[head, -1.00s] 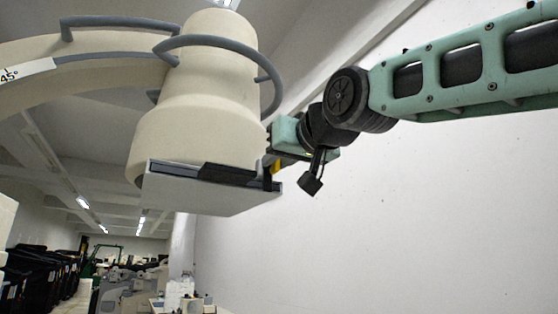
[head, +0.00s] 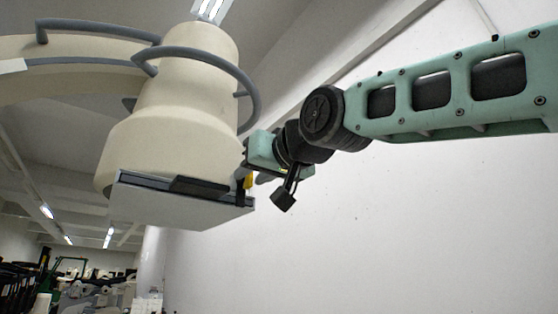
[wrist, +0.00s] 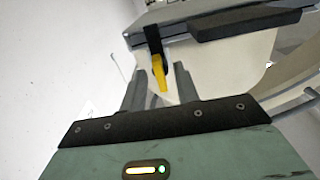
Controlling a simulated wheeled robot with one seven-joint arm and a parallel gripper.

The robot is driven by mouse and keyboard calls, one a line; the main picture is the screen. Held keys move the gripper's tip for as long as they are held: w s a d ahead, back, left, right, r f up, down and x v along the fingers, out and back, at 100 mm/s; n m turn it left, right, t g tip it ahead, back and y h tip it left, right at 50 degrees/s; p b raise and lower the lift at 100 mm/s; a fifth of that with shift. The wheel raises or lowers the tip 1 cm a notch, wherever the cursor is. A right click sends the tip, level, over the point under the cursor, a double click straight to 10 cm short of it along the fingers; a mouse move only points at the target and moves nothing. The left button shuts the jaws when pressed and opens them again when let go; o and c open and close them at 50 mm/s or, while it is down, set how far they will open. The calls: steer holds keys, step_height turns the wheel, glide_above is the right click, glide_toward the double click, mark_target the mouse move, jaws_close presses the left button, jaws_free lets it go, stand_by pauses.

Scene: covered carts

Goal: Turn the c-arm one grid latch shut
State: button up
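The C-arm's cream, drum-like head (head: 165,125) hangs at the left of the head view, with a flat grey grid plate (head: 180,208) across its underside. The grid latch (head: 249,181), a small yellow lever, is at the plate's right end. In the wrist view the yellow latch (wrist: 159,73) hangs from a black bracket and points toward my gripper. My gripper (wrist: 161,72) is open, with one grey finger on each side of the lever. I cannot tell whether either finger touches it. In the head view the fingertips are mostly hidden beside the head.
A grey rail (head: 215,62) loops around the C-arm head above my wrist. A dark handle bar (head: 200,187) runs along the plate's edge. A white wall (head: 400,230) stands behind my arm. The space below the arm is clear. Cluttered equipment shows far off at lower left.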

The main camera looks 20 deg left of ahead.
steer(key=b+v, duration=0.5)
steer(key=v, duration=1.2)
steer(key=shift+a, duration=0.15)
step_height(320, 180, down, 32)
steer(key=w+d+g+h+p, duration=0.1)
steer(key=w+g+h+p, duration=0.1)
steer(key=g+h+p, duration=0.4)
steer(key=s+d+f+g+h, duration=0.2)
steer(key=s+d+f, duration=0.2)
steer(key=f, duration=0.4)
steer(key=s+d+f+m+g+h, duration=0.1)
steer(key=s+d+f+h, duration=0.1)
steer(key=s+d+f, duration=0.3)
steer(key=s+d+f+m+g+h, duration=0.1)
steer(key=s+d+f+g+h, duration=0.1)
steer(key=d+f, duration=0.6)
step_height(320, 180, down, 3)
steer(key=s+h, duration=0.1)
steer(key=s, duration=0.1)
steer(key=shift+s+d+g, duration=0.2)
steer(key=shift+s+g, duration=0.1)
